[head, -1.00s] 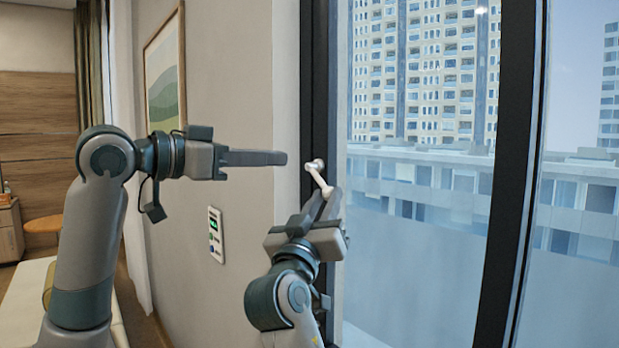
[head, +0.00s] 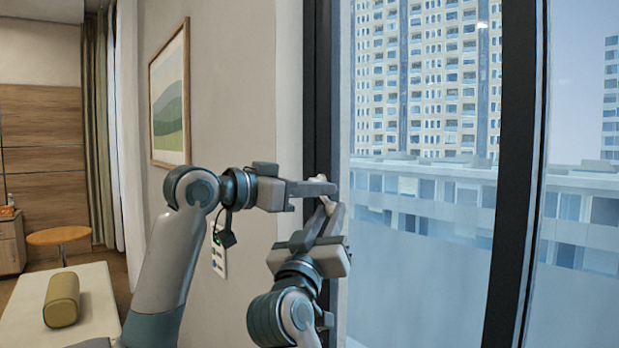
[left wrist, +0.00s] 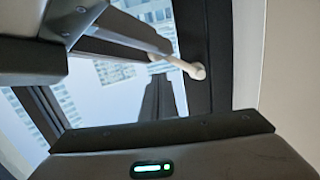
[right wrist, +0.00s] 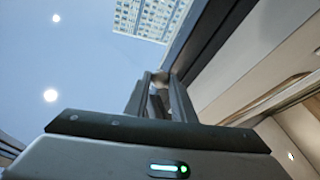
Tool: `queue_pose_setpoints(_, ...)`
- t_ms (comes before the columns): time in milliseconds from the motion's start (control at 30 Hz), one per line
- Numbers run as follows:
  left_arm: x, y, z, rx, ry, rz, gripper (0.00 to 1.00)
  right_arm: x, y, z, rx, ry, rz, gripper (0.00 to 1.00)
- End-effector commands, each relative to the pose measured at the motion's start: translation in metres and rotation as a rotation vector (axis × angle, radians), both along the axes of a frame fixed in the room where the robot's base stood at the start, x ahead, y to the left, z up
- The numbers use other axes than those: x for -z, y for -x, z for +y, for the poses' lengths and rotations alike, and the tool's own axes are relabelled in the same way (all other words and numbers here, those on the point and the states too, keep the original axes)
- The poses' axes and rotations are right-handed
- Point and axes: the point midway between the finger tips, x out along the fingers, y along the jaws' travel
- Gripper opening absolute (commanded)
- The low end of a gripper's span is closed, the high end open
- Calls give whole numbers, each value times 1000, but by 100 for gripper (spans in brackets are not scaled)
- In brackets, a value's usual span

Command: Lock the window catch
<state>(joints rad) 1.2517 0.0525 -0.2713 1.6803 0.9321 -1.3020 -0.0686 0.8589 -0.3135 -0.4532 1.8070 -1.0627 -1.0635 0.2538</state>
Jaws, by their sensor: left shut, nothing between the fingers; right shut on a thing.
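The window catch has a pale lever on the dark window frame. In the head view only a small part of the lever (head: 328,206) shows, behind my grippers. In the left wrist view the lever (left wrist: 180,64) runs from its round pivot on the frame to my right gripper's fingers. My right gripper (head: 331,212) is shut on the lever's free end; the right wrist view shows its fingers (right wrist: 158,88) around it. My left gripper (head: 332,187) is shut and empty, its tips beside the catch near the pivot. I cannot tell whether they touch it.
The dark window frame (head: 323,100) stands upright beside the glass (head: 420,260). The wall (head: 240,90) with a framed picture (head: 169,95) is to the left. A wall panel (head: 218,258) is partly behind my left arm. A bench with a bolster (head: 62,300) is at lower left.

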Motion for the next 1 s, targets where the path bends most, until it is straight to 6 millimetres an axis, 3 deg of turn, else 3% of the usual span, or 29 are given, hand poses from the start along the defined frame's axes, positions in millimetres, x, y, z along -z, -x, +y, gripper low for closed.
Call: queue_pose_setpoints(1000,31,-6,-1,-2,-43,-39,0,-3,1,0,2,1,-5,0)
